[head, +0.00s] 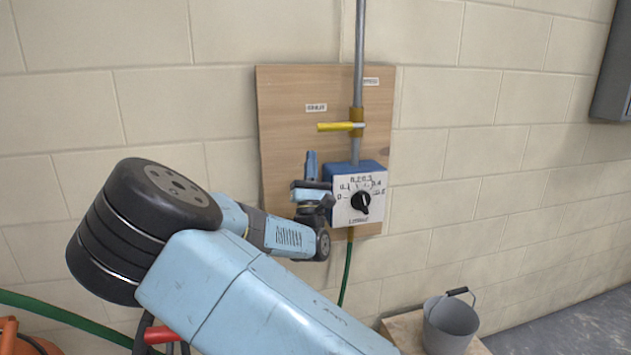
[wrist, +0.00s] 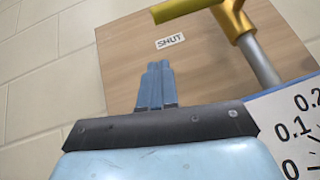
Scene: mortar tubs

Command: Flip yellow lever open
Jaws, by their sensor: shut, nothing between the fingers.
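The yellow lever (head: 336,127) lies level on a brass valve body (head: 357,122) on the grey vertical pipe, pointing left toward a small label. In the wrist view the lever (wrist: 182,9) is at the top, partly cut off, above a label reading SHUT (wrist: 170,41). My gripper (head: 311,160) is left of the blue dial box, below the lever and apart from it. In the wrist view my gripper's fingers (wrist: 160,66) are together and empty, pointing up in front of the wooden board, below the SHUT label.
A blue box with a white numbered dial (head: 358,196) sits right beside my gripper on the wooden board (head: 285,95). A second label (head: 371,81) is at the board's top right. A green hose (head: 346,270) hangs below. A grey bucket (head: 450,325) stands lower right.

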